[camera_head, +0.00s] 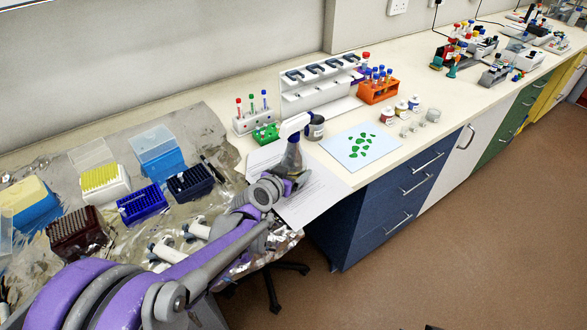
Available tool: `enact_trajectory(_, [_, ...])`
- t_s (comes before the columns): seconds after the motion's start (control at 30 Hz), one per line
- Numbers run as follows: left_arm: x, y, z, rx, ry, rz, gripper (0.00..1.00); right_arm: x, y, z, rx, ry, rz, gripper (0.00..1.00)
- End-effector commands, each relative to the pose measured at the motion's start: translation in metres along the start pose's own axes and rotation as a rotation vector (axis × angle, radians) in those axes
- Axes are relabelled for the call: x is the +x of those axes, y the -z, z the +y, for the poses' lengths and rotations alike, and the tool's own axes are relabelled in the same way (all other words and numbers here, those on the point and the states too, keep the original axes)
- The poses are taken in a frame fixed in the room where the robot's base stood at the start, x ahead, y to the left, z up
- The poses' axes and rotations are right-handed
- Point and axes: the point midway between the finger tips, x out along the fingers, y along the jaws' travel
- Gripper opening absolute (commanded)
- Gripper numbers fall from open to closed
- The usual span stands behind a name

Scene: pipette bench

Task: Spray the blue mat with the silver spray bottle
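The silver spray bottle (291,158) has a grey body and a white spray head. It stands out just beyond my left gripper, above the white paper sheets. My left gripper (290,182), on the purple and grey arm from the lower left, is at the bottle's lower part and hides its base. I cannot tell whether the fingers are closed on it. The pale blue mat (335,146) lies flat on the bench to the right of the bottle. Several green leaf-like pieces (357,148) lie on it. My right gripper is not in view.
A dark cup (315,127) is close behind the bottle. A tube rack (254,119), pipette stand (318,84) and orange rack (379,91) stand behind. Small jars (401,108) are beyond the mat. Pipette tip boxes (142,203) crowd the left. The bench's front edge is near the mat.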

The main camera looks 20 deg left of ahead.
Motion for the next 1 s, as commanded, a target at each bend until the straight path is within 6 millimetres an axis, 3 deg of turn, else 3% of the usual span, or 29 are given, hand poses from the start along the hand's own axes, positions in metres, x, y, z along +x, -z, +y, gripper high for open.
enact_trajectory(0.73, [0.0018, -0.0042, -0.0002, 0.000, 0.001, 0.001, 0.00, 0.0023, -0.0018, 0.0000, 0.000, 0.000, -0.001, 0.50])
enact_trajectory(0.77, [0.0017, -0.0039, -0.0002, 0.000, 0.001, 0.001, 0.90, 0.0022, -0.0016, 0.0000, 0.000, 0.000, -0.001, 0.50])
enact_trajectory(0.83, [0.0017, -0.0037, -0.0002, 0.000, 0.001, 0.001, 1.00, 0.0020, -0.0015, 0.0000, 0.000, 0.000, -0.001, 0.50])
enact_trajectory(1.0, [0.0019, -0.0044, 0.0001, 0.001, -0.001, 0.000, 1.00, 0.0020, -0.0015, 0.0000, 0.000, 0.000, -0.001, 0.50])
